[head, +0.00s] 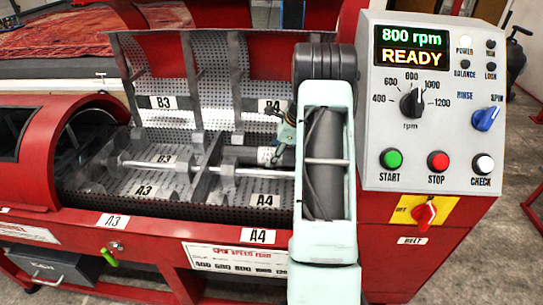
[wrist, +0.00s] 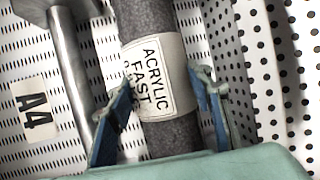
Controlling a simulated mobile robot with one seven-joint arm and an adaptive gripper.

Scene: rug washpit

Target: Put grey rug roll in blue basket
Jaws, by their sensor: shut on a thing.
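The grey rug roll (wrist: 183,137) fills the middle of the wrist view, with a white paper band reading "ACRYLIC FAST". My gripper (wrist: 163,82) has one blue-padded finger on each side of it and is shut on the roll near the band. No blue basket is seen in either view.
The metal shaft (head: 160,165) runs close beside the roll, with upright dividers (head: 205,165) along the trough. The raised perforated back (head: 265,70) stands behind. A grey control panel (head: 440,130) reading "READY" stands right of my arm. A patterned red rug (head: 60,35) lies at the back left.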

